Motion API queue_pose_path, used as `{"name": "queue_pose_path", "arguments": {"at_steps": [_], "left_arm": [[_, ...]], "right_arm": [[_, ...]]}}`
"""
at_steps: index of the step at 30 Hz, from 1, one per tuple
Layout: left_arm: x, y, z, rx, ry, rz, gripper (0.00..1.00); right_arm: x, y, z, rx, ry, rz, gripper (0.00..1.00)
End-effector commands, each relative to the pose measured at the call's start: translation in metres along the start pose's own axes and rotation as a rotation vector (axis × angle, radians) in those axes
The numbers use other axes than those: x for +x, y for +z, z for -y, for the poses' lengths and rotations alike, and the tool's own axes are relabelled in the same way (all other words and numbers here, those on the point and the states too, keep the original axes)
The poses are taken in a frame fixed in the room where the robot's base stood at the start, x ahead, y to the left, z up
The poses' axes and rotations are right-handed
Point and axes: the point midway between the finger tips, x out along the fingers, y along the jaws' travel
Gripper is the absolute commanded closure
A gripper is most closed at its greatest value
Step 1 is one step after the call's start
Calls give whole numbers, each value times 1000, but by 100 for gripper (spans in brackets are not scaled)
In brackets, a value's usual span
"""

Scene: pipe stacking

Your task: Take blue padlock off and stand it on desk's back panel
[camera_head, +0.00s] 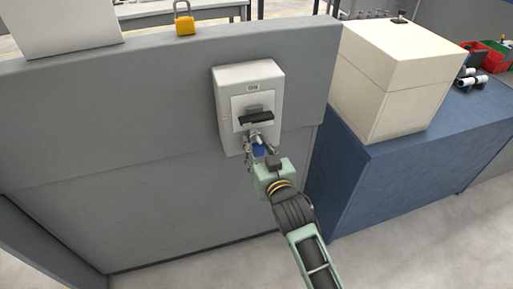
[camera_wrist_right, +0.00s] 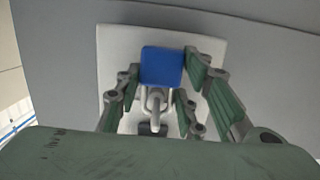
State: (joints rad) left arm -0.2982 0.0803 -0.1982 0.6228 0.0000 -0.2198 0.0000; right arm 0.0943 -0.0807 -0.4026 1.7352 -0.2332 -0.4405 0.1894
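The blue padlock (camera_head: 258,151) hangs at the lower front of a white switch box (camera_head: 234,80) with a dark handle (camera_head: 256,117). My right gripper (camera_head: 261,153) reaches up from below. The grey desk back panel (camera_head: 120,80) carries the box on its face. My left gripper is not in view.
A yellow padlock (camera_head: 184,20) stands on the panel's top edge, with a white block (camera_head: 65,25) left of it. The top edge between the yellow padlock and the right end is clear. A cream box (camera_head: 395,80) stands on a blue cabinet (camera_head: 380,170) at right.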

Motion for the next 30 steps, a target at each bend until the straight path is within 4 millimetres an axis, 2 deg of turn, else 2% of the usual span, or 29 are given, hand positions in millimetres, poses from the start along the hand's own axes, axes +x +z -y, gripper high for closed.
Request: {"name": "queue_pose_path", "arguments": {"at_steps": [1,8,17,22,26,30], "left_arm": [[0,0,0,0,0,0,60],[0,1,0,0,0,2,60],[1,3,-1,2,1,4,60],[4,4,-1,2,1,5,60],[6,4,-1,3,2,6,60],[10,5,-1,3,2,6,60]], "right_arm": [[0,0,0,0,0,0,73],[0,0,0,0,0,0,93],[0,-3,0,0,0,-2,93],[-2,-17,0,-1,0,-6,93],[-24,-10,0,0,1,1,93],[-56,-4,0,0,0,1,93]]}}
